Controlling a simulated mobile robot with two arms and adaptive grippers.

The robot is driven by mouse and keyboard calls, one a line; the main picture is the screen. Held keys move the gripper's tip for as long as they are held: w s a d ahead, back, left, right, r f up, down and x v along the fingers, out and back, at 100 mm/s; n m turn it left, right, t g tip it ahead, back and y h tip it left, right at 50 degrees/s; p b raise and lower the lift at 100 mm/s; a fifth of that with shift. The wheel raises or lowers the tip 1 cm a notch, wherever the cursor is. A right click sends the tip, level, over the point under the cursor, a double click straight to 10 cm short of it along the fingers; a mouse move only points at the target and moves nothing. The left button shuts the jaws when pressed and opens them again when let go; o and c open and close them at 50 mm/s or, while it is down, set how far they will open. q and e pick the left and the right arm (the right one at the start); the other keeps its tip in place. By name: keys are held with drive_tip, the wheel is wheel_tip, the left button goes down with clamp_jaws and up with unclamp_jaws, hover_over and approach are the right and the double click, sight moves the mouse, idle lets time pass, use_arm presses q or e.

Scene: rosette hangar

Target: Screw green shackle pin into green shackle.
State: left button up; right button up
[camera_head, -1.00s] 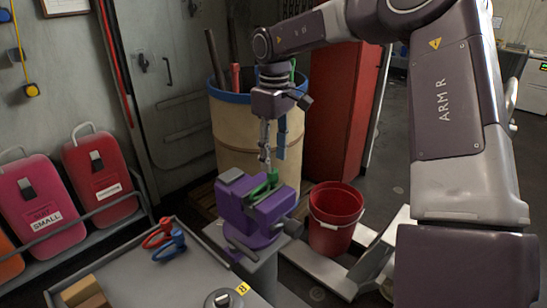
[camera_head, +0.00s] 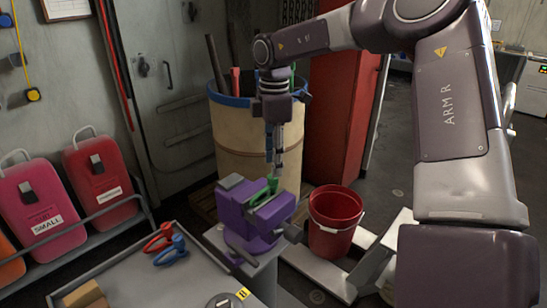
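A green shackle (camera_head: 260,197) sits in the jaws of a purple vise (camera_head: 238,212) on a grey stand. My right gripper (camera_head: 274,168) points straight down just above the shackle. Its fingers are small and dark here, and I cannot tell whether they are open or shut. A bit of green (camera_head: 272,183) shows right below the fingertips; I cannot tell whether it is the green shackle pin or part of the shackle, or whether the fingers touch it. My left gripper is not in view.
A grey tray table (camera_head: 205,262) in front holds a red shackle (camera_head: 158,238) and a blue shackle (camera_head: 171,251). A red bucket (camera_head: 335,222) stands right of the vise. A tan barrel (camera_head: 235,140) stands behind it, and red and pink cases line the left wall.

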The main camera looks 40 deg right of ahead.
drive_tip(key=n, duration=0.4)
drive_tip(key=shift+n+p, duration=0.3)
drive_tip(key=n, duration=0.4)
drive_tip(key=shift+p, duration=0.3)
drive_tip(key=n, duration=0.5)
drive_tip(key=shift+n+p, duration=0.3)
drive_tip(key=n, duration=0.4)
drive_tip(key=shift+p, duration=0.35)
drive_tip(key=n, duration=0.4)
drive_tip(key=shift+n, duration=0.3)
drive_tip(key=n+p, duration=0.1)
drive_tip(key=n, duration=0.4)
drive_tip(key=shift+n, duration=0.4)
drive_tip(key=n, duration=0.4)
drive_tip(key=shift+p, duration=0.3)
drive_tip(key=n, duration=0.5)
drive_tip(key=shift+n, duration=0.3)
